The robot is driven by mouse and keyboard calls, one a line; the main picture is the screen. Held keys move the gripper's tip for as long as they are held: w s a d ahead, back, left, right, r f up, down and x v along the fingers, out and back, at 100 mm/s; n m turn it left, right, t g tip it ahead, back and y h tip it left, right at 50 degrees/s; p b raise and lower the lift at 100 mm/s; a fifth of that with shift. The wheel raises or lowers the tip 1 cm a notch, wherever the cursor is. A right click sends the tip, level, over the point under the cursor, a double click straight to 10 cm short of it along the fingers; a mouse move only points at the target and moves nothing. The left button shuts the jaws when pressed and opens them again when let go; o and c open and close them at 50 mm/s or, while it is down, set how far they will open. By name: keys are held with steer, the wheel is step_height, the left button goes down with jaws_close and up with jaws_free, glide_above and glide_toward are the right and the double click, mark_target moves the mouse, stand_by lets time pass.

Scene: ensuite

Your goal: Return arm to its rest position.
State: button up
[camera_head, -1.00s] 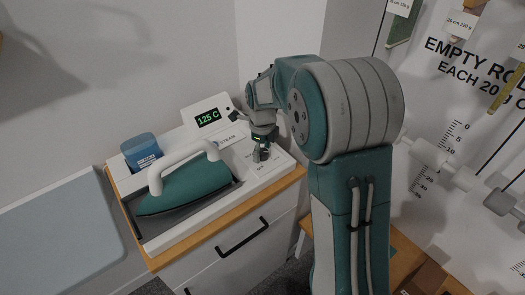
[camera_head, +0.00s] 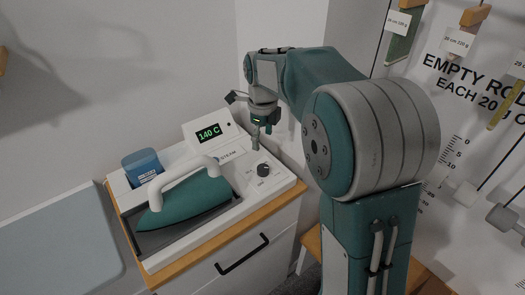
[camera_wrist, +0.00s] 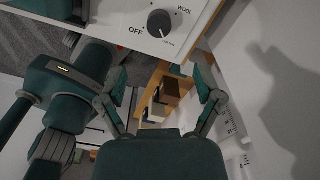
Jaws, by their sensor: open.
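My gripper (camera_head: 256,143) hangs above the right part of the white steam station (camera_head: 285,184), just above and behind the dark dial (camera_head: 263,170). It is apart from the dial and holds nothing. In the wrist view my gripper (camera_wrist: 163,100) has its two fingers spread wide with nothing between them. The dial (camera_wrist: 159,23) shows at the top of that view, near the printed words OFF and WOOL. My arm is bent at the elbow on the right side of the head view.
A teal iron (camera_head: 188,203) with a white handle rests on the station. A display (camera_head: 209,132) reads 140 C. A blue container (camera_head: 143,165) stands at the station's left. An ironing board (camera_head: 60,245) is at left. Rods hang by the wall chart (camera_head: 470,75) at right.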

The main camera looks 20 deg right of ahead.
steer(key=shift+r, duration=0.5)
steer(key=s+r+n+t, duration=0.1)
steer(key=s+r+n, duration=0.2)
steer(key=s+n, duration=0.4)
steer(key=s+r+n+t, duration=0.2)
steer(key=s+r+n, duration=0.1)
steer(key=s+n, duration=0.35)
steer(key=s+f+n+t, duration=0.2)
steer(key=s+n, duration=1.1)
steer(key=shift+f+t, duration=0.2)
steer(key=shift+t, duration=0.1)
